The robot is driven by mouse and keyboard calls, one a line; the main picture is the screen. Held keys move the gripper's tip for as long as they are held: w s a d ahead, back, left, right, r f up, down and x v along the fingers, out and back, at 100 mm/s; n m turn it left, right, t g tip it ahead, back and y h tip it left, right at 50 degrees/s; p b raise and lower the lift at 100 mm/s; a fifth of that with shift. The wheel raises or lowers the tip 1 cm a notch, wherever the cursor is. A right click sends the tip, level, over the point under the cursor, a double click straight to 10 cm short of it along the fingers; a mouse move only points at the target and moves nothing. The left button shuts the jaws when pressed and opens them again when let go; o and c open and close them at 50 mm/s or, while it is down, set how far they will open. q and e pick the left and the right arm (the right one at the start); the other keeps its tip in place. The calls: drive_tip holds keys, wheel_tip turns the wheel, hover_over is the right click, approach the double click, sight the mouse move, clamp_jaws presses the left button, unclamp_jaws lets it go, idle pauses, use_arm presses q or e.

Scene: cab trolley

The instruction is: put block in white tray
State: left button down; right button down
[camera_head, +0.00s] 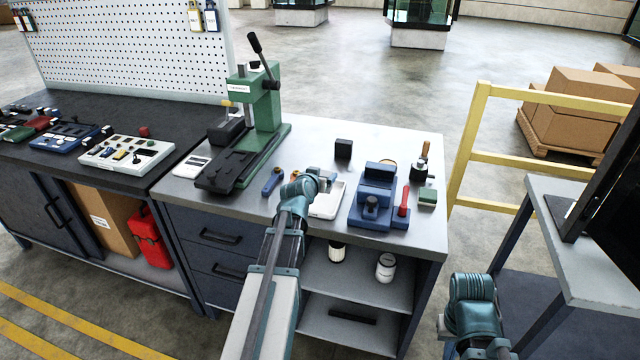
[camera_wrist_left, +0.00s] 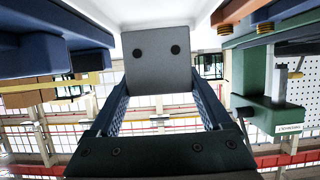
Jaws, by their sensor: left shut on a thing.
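A grey block with two dark round marks (camera_wrist_left: 157,60) sits between the fingers of my left gripper (camera_wrist_left: 155,100), which is shut on it. In the head view my left gripper (camera_head: 322,178) is over the white tray (camera_head: 326,207) on the grey workbench, and only a small part of the block shows there. In the left wrist view, the white tray surface (camera_wrist_left: 185,12) is right beside the block's end; I cannot tell whether they touch.
A green press (camera_head: 262,110) stands left of the tray, a blue vise (camera_head: 373,195) right of it. A dark block (camera_head: 343,148) stands behind. A blue tool (camera_head: 272,182), a red-handled tool (camera_head: 404,200) and a green block (camera_head: 427,197) lie nearby.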

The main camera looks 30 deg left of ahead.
use_arm(q)
drive_tip(key=shift+a+f+b, duration=0.1)
drive_tip(key=shift+f+b, duration=1.75)
drive_tip(key=shift+w+r, duration=0.1)
drive_tip(key=shift+r, duration=0.05)
drive_tip(key=shift+f, duration=0.25)
unclamp_jaws()
drive_tip(key=shift+r, duration=0.1)
